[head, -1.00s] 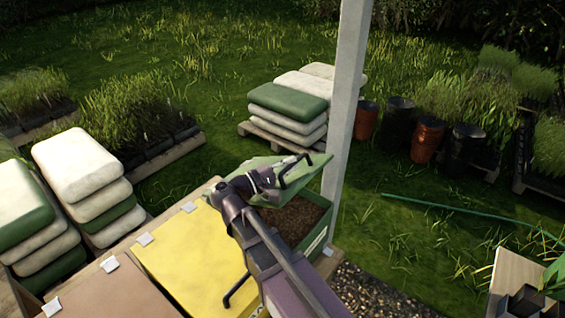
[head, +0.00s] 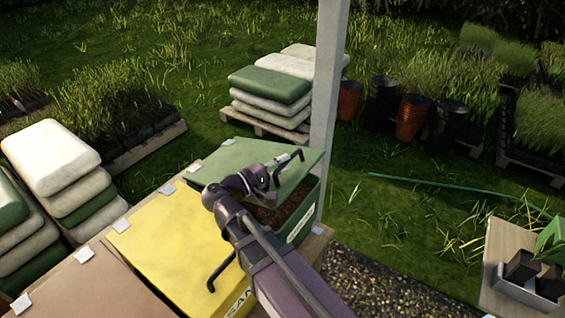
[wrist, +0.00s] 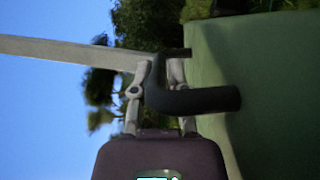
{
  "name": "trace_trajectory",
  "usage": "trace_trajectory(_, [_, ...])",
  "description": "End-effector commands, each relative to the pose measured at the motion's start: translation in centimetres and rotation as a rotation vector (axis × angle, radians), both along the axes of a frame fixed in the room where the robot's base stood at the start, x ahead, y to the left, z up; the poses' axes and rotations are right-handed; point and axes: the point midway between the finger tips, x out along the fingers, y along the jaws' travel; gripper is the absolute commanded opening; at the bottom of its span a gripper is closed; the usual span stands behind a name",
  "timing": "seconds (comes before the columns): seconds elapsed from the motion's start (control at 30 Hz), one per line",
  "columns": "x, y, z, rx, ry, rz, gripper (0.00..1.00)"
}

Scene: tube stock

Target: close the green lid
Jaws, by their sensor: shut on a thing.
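The green lid (head: 235,158) belongs to a green bin (head: 303,222) at the right end of a row of bins. The lid stands tilted, partly open, with dark brown loose fill showing in the gap below it. My gripper (head: 278,176) is at the lid's near right part, shut on the lid's black handle (head: 291,163). In the wrist view the handle (wrist: 195,99) runs between my fingers, and the green lid (wrist: 270,90) fills the right side. My arm hides part of the bin's front.
A yellow bin (head: 165,235) with a black handle and a brown bin (head: 85,282) stand to the left, lids down. A pale post (head: 326,110) rises just behind the green bin. Stacked sacks (head: 268,85) and pots (head: 412,117) stand farther back. Gravel lies at the right.

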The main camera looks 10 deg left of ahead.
Motion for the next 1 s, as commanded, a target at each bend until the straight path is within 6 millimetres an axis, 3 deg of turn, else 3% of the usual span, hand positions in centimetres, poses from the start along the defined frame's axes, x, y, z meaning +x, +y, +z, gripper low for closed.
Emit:
trace_trajectory(0.2, [-0.17, 0.15, 0.03, -0.001, 0.0, 0.002, 0.0])
trace_trajectory(0.23, [-0.17, 0.15, 0.03, -0.001, 0.0, 0.002, 0.28])
trace_trajectory(0.3, [-0.14, 0.14, 0.03, -0.001, 0.0, 0.002, 0.49])
trace_trajectory(0.33, [-0.14, 0.15, 0.02, -0.001, 0.0, 0.002, 0.54])
trace_trajectory(1.0, [0.14, 0.52, 0.98, -0.001, 0.0, 0.003, 0.54])
